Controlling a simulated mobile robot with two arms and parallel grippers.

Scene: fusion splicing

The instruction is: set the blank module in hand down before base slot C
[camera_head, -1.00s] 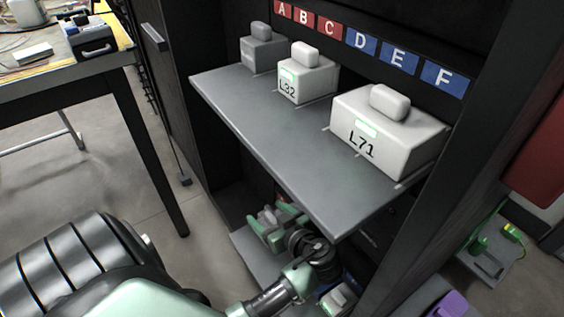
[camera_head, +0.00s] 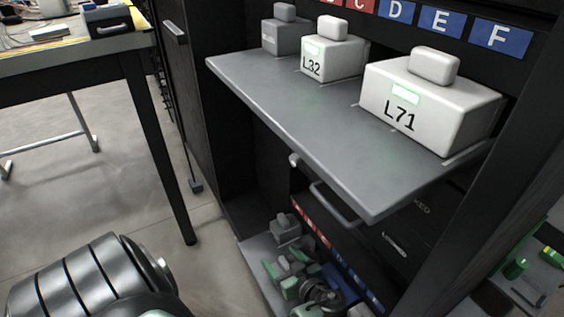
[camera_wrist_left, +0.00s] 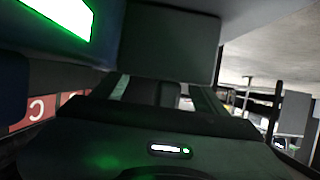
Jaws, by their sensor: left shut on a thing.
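My left gripper (camera_head: 290,268) is low at the base shelf (camera_head: 256,252), under the upper shelf. Its green fingers are shut around a grey piece, the blank module (camera_head: 293,270), which is small and partly hidden by the fingers and wrist. In the left wrist view a dark block (camera_wrist_left: 170,45) stands just beyond the fingers, in shadow. A red label with a C (camera_wrist_left: 38,108) shows at the left of that view. Slot C itself and any contact with the shelf are hard to make out. My right gripper is not in view.
A grey module (camera_head: 286,228) stands on the base shelf behind the gripper. The upper shelf (camera_head: 300,115) overhangs it, bearing modules L32 (camera_head: 330,62) and L71 (camera_head: 400,115) and a grey one (camera_head: 284,38). A drawer handle (camera_head: 335,205) projects between. A table (camera_head: 75,60) stands left.

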